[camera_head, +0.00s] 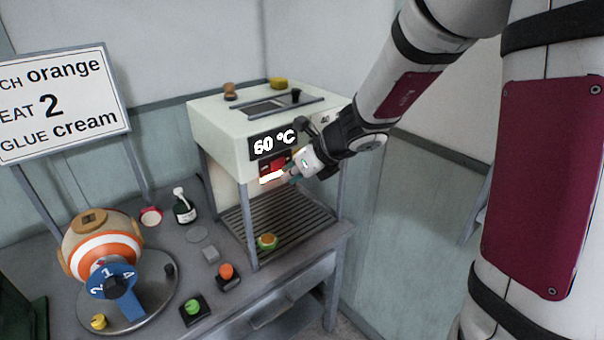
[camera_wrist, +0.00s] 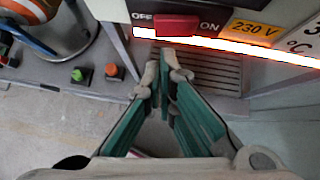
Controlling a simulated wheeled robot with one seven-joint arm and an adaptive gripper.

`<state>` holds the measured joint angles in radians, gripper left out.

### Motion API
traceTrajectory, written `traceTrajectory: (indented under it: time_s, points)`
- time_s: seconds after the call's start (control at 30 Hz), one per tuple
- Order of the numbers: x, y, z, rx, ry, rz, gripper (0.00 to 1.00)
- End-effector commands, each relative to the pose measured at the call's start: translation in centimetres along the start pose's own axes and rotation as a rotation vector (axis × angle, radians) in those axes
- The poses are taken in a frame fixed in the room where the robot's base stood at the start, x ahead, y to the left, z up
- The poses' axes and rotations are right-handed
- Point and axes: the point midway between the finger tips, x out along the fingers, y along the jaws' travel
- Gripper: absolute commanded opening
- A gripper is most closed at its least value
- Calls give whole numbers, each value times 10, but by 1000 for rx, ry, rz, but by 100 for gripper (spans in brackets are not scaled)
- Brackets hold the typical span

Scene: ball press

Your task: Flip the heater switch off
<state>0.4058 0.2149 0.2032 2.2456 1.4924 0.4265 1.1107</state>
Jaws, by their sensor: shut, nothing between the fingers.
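The red heater switch (camera_wrist: 175,25) sits between the OFF and ON labels on the front of the white press (camera_head: 222,130). It also shows in the head view (camera_head: 277,164), partly beside my gripper. I cannot tell which way the switch is tipped. My gripper (camera_wrist: 165,72) is shut and empty, its green-sided fingers pointing at the panel. The fingertips appear just below the switch in the wrist view, apart from it in the picture. In the head view my gripper (camera_head: 290,176) is at the front panel's lower right. A bright strip (camera_wrist: 240,46) glows under the switch.
The display (camera_head: 274,143) reads 60 °C. A slatted tray (camera_head: 290,218) lies below, with a small green-orange object (camera_head: 267,241) at its front. Green (camera_head: 193,307) and orange (camera_head: 227,271) buttons, a striped ball (camera_head: 103,243) and a bottle (camera_head: 184,208) stand left on the table.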

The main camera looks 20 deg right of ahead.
Motion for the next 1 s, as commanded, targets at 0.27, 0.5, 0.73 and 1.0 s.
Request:
traceTrajectory:
  time_s: [0.27,0.5,0.73,1.0]
  points:
    - [10,0,11,0,0,1,0]
    - [11,0,11,-1,0,1,0]
    - [20,5,18,57,-2,-61,0]
    - [17,3,18,66,0,-68,0]
